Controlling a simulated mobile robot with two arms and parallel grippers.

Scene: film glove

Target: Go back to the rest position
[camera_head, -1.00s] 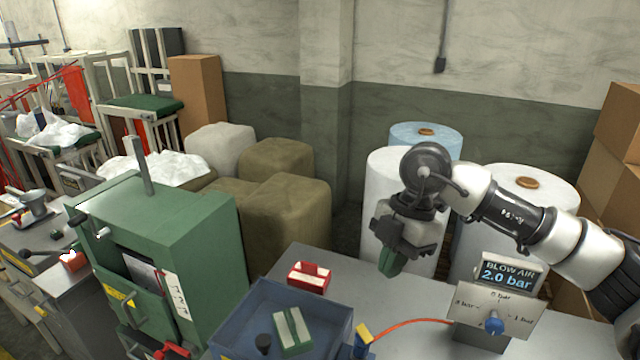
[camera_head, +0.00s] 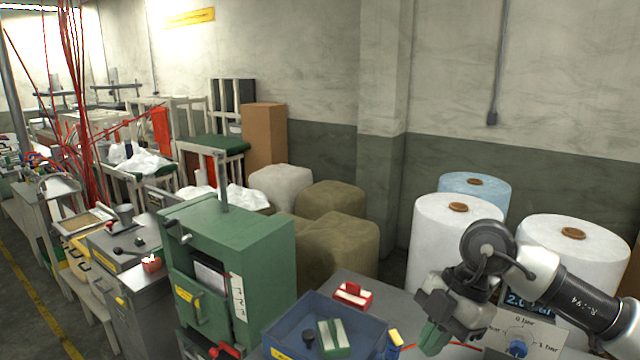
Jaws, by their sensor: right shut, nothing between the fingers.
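My right gripper (camera_head: 434,334) is at the lower right, with its dark body and green fingertips pointing down. It is shut and empty, above the grey table (camera_head: 386,296) and in front of the white film rolls. My right arm comes in from the right edge and partly hides the blow air panel (camera_head: 533,338) with its blue knob (camera_head: 518,347). My left gripper is not in view.
A blue bin (camera_head: 297,316) with a green and white block (camera_head: 333,338) stands left of my gripper. A red block (camera_head: 352,295) lies behind it. A green machine (camera_head: 240,235) stands further left. White film rolls (camera_head: 452,240) stand behind the table.

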